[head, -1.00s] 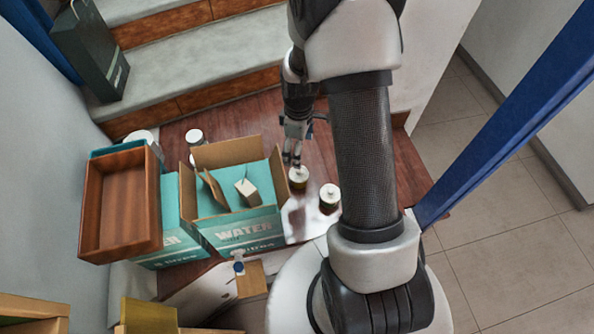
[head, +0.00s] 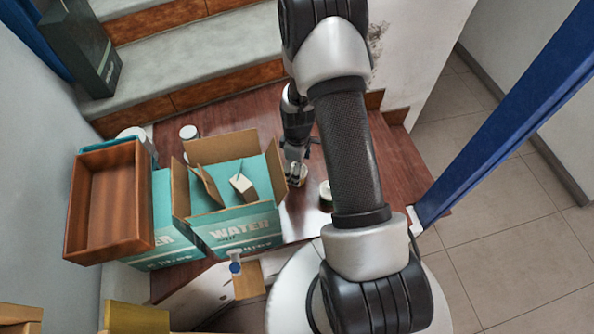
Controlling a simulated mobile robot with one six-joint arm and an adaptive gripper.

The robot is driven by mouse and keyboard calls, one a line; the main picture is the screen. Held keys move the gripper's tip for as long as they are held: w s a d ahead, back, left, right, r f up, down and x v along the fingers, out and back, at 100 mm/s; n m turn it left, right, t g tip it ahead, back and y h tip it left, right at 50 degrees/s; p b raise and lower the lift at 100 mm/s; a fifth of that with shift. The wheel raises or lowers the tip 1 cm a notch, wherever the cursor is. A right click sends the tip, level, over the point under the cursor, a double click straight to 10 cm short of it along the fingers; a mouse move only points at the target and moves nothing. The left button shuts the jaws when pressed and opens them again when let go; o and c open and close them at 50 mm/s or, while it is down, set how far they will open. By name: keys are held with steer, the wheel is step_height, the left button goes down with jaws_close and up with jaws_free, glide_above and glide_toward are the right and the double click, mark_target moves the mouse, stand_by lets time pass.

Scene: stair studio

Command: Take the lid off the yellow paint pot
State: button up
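A small pot with a pale lid (head: 301,181) stands on the wooden landing, mostly hidden behind my gripper. A second small pale-lidded pot (head: 325,190) stands just to its right, partly covered by my arm. I cannot tell from the colours which of the two is the yellow paint pot. My gripper (head: 296,176) points down at the first pot, with its fingertips at the lid or right beside it. Whether the fingers touch the lid, and how far apart they are, is too small and hidden to tell.
An open cardboard WATER box (head: 240,232) stands left of the pots, beside a brown wooden tray (head: 108,204) on another box. A white-topped container (head: 188,132) stands behind. Stairs (head: 200,60) rise at the back. A blue post (head: 500,122) slants across the right.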

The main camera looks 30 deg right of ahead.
steer(key=c, duration=1)
steer(key=shift+o, duration=0.2)
steer(key=shift+r, duration=0.1)
